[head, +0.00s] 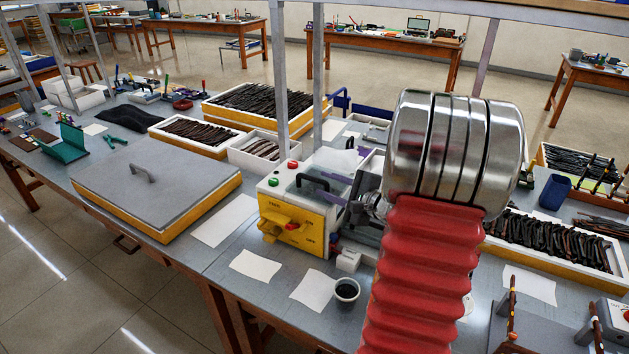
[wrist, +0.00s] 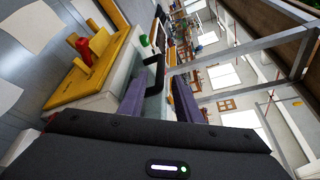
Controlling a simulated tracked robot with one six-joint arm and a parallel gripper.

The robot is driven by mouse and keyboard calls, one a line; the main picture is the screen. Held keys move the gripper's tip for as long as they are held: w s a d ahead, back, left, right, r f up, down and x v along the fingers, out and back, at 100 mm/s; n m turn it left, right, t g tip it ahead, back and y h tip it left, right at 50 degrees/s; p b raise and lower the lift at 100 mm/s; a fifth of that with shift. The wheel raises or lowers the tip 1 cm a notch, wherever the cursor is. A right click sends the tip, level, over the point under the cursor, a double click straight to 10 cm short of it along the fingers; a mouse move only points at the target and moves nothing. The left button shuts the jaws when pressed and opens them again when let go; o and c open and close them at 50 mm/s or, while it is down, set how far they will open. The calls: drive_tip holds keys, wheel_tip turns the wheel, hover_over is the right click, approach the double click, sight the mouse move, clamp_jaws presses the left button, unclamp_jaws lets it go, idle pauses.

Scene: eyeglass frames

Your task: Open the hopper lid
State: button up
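The machine with a yellow front (head: 290,222) stands on the table in the middle of the head view. Its hopper lid (head: 306,190) is a clear, greyish panel on top and looks closed. A black bar handle (head: 312,179) stands on the lid; it also shows in the wrist view (wrist: 153,74). My gripper (head: 340,176) is just right of the handle, its two purple fingers apart. In the wrist view the fingers (wrist: 158,92) point toward the handle with nothing held between them. I cannot tell whether either finger touches the handle. My arm hides the machine's right side.
A large grey-lidded yellow box (head: 160,185) lies to the left. Trays of dark frames (head: 195,133) stand behind. A metal post (head: 282,80) rises close behind the machine. White sheets (head: 255,266) and a dark cup (head: 346,291) lie in front.

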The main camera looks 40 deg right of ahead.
sight(321, 182)
drive_tip(key=x, duration=0.5)
drive_tip(key=shift+w+f, duration=0.1)
drive_tip(key=shift+w, duration=0.25)
drive_tip(key=shift+c, duration=0.7)
clamp_jaws()
